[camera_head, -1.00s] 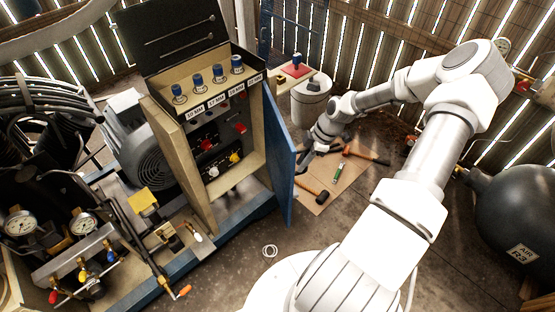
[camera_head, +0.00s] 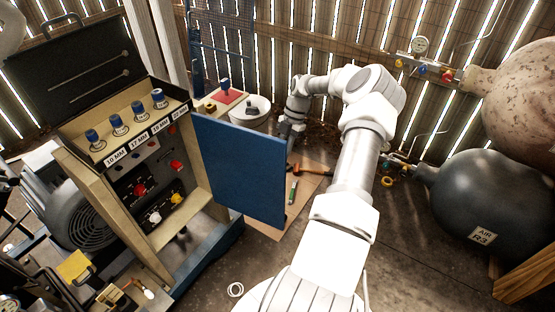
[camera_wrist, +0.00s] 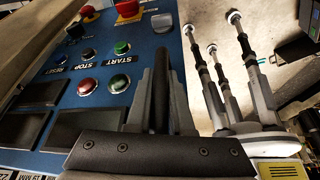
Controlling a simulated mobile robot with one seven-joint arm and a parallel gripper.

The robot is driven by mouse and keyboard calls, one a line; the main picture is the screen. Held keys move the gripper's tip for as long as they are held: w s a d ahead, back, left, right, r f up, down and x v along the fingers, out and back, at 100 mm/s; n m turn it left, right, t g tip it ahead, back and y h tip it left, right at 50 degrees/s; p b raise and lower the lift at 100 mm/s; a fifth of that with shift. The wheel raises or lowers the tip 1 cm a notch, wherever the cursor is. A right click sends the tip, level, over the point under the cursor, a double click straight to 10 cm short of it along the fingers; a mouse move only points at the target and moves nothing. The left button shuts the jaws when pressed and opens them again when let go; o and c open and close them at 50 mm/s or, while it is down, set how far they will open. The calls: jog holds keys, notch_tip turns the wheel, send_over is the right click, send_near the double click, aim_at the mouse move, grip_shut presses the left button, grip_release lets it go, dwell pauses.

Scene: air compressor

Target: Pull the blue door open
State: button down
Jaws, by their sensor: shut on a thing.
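The blue door (camera_head: 240,170) of the tan control cabinet (camera_head: 110,215) stands swung out wide, with its plain inner face toward the head camera. Its outer face shows in the wrist view as a blue panel (camera_wrist: 62,72) with START, STOP and RESET buttons. My gripper (camera_wrist: 162,82) is on that outer side, shut on a dark upright bar, seemingly the door handle (camera_wrist: 162,70). In the head view my arm reaches behind the door's far edge, and the door hides the fingertips.
The open cabinet holds red, white and yellow knobs and a top tray with several blue-capped sockets (camera_head: 138,119). Tools lie on a cardboard mat (camera_head: 305,188) behind the door. A bucket (camera_head: 250,112) stands near the fence. A dark air tank (camera_head: 490,205) is at the right.

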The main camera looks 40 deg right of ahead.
jog(key=shift+w+d, duration=0.3)
jog(key=shift+d, duration=0.4)
jog(key=c, duration=0.8)
grip_release()
jog(key=v, duration=1.7)
jog(key=shift+r, duration=0.25)
